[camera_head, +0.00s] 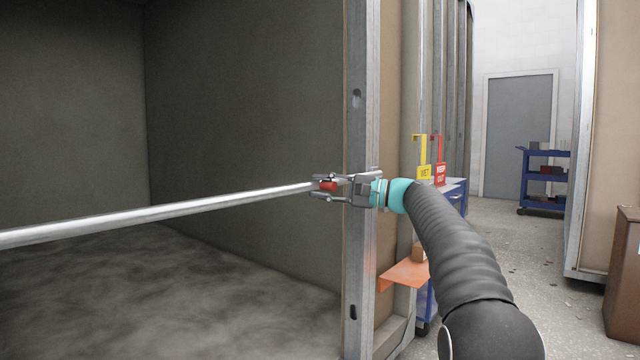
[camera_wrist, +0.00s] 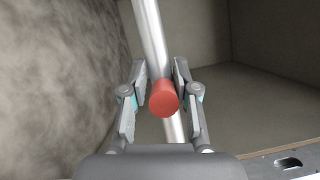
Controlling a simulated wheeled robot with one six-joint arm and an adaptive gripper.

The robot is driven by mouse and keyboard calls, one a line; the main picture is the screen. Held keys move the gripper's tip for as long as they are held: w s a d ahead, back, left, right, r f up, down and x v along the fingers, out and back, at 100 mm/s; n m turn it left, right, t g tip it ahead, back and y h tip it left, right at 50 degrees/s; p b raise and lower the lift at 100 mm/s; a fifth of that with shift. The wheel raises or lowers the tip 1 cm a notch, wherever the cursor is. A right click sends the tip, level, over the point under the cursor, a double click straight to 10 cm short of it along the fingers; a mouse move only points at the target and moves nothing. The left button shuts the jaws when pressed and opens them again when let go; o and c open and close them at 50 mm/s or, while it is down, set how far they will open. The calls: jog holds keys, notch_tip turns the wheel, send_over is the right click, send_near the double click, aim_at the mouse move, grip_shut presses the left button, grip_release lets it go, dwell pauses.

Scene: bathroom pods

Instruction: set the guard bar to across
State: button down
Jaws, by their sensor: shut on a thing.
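The guard bar (camera_head: 170,209) is a long silver tube. In the head view it runs from the left edge, rising gently to the right, across the pod opening to near the metal door post (camera_head: 361,120). A red knob (camera_head: 328,185) sits near its right end. My gripper (camera_head: 322,187) is at that end, its fingers on either side of the bar by the knob. In the wrist view the bar (camera_wrist: 151,40) passes between my fingers (camera_wrist: 160,88), with the red knob (camera_wrist: 164,98) between them. My gripper is shut on the guard bar. The bar's far left end is out of view.
An orange shelf (camera_head: 405,273) juts out beside the post, below my arm. A blue cart (camera_head: 545,180) stands far back near a grey door (camera_head: 519,135). The pod floor (camera_head: 190,290) is bare.

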jog(key=shift+a+f, duration=0.15)
jog(key=c, duration=1)
grip_release()
jog(key=shift+a, duration=0.15)
jog(key=shift+d, duration=0.6)
jog(key=v, duration=1.1)
jog(key=shift+s+d, duration=0.1)
jog(key=shift+d, duration=0.05)
